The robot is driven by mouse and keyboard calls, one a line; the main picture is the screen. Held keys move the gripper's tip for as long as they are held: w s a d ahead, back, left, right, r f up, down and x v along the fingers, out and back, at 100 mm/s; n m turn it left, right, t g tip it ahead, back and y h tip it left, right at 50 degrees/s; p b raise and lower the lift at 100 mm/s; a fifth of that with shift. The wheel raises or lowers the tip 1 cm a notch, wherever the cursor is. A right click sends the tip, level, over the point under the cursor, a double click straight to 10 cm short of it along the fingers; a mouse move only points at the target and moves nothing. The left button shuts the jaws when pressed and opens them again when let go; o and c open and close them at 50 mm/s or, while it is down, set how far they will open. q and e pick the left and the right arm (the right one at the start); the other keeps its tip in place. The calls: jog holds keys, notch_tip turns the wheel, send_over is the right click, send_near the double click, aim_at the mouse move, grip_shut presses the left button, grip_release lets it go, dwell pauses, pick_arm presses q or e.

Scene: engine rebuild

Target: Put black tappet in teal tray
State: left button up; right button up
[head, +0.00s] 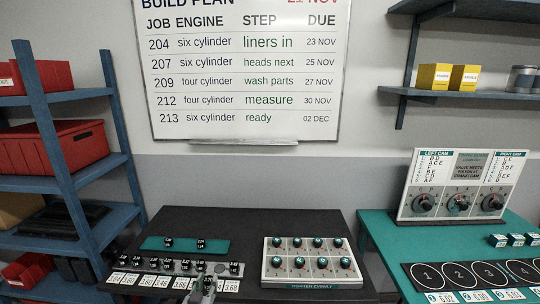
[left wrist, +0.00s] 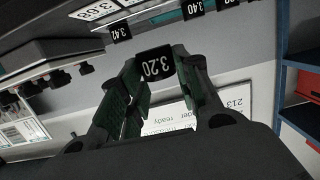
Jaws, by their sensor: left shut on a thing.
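My left gripper (head: 204,284) is at the front of the dark bench, by the rack. In the left wrist view its fingers (left wrist: 158,82) are shut on a black tappet (left wrist: 155,65) marked 3.20. The teal tray (head: 185,246) lies behind the rack, with one black tappet (head: 168,241) on its left and another (head: 201,243) right of its middle. A grey rack (head: 178,272) holds a row of black tappets above white number labels. The gripper hides part of the rack's right end. My right gripper is not in view.
A teal bench (head: 376,236) with a dial panel (head: 462,187) is further right. Blue shelves (head: 75,182) with red bins stand at the left. Bare tray surface shows between the two tappets.

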pick_arm(q)
jog(key=s+b, duration=0.1)
jog(key=s, duration=1)
jog(key=shift+s+a+f+b, duration=0.2)
jog(key=shift+f+b, duration=0.05)
jog(key=shift+b, duration=0.15)
jog(key=shift+w, duration=0.1)
dwell(1.1)
jog(key=w, duration=0.4)
jog(key=w+p, duration=0.1)
jog(key=w, duration=0.3)
jog(key=w+r+p, duration=0.1)
jog(key=w, duration=0.4)
jog(key=shift+d, duration=0.1)
jog(key=w+r+p, duration=0.2)
jog(key=w+r, duration=0.2)
jog(key=w, duration=0.6)
jog(key=shift+w+d, duration=0.15)
jog(key=shift+d, duration=0.2)
jog(key=shift+f+b, duration=2.2)
jog(key=shift+f, duration=0.35)
